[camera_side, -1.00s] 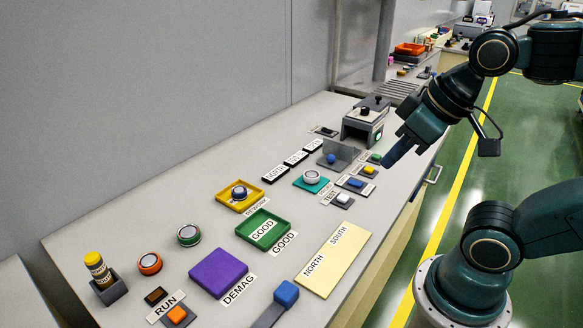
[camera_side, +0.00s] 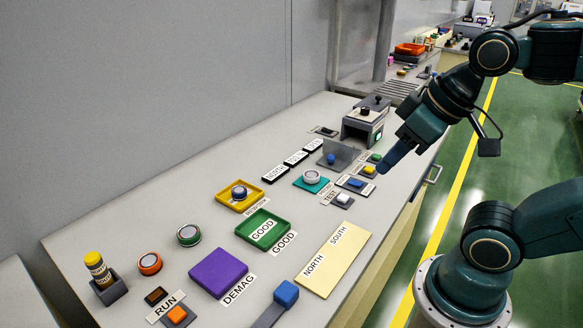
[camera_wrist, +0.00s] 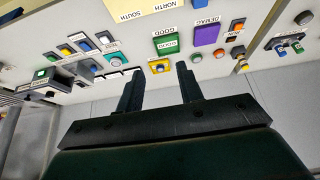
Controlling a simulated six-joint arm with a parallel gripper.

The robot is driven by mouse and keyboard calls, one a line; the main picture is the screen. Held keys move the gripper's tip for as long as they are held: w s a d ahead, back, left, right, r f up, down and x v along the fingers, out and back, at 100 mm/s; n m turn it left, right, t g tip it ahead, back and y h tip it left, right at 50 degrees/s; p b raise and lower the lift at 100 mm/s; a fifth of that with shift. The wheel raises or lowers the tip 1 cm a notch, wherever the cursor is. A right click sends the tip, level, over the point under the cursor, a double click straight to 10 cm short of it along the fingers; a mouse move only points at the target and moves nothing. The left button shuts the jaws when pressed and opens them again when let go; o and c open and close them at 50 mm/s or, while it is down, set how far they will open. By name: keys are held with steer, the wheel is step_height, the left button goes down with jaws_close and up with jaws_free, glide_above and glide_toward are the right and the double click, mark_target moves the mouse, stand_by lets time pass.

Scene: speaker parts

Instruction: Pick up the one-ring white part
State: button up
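Several round white-topped parts lie on the grey bench. One has an orange band (camera_side: 149,263) and one a dark green band (camera_side: 189,235). One with a blue centre (camera_side: 239,192) sits in the yellow tray (camera_side: 222,199). Another (camera_side: 311,177) sits on a teal pad. I cannot tell which has one ring. In the wrist view the yellow tray (camera_wrist: 153,68) appears just beyond the fingertips. My gripper (camera_wrist: 160,75) is open, its two fingers apart with nothing between. In the side view my gripper (camera_side: 389,163) is above the bench's right edge, near the buttons, away from the parts.
A green tray (camera_side: 245,234) labelled GOOD, a purple DEMAG pad (camera_side: 218,272) and a cream NORTH/SOUTH plate (camera_side: 333,259) lie on the bench. A holder with a yellow-capped stack (camera_side: 98,268) stands front left. A grey press-like fixture (camera_side: 363,122) stands at the back. A wall runs behind.

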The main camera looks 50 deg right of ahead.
steer(key=o, duration=0.7)
steer(key=w+d+n+g, duration=0.2)
steer(key=w+d+n, duration=0.3)
steer(key=w, duration=0.5)
steer(key=w+d+n+g, duration=0.1)
steer(key=w+d+n, duration=0.4)
steer(key=w, duration=0.5)
steer(key=w+d+f+n+g, duration=0.2)
steer(key=w+d+f+n, duration=0.6)
steer(key=w+d+f, duration=0.3)
steer(key=d+f, duration=0.4)
steer(key=f, duration=0.1)
steer(key=shift+g, duration=0.3)
steer(key=shift+f, duration=0.15)
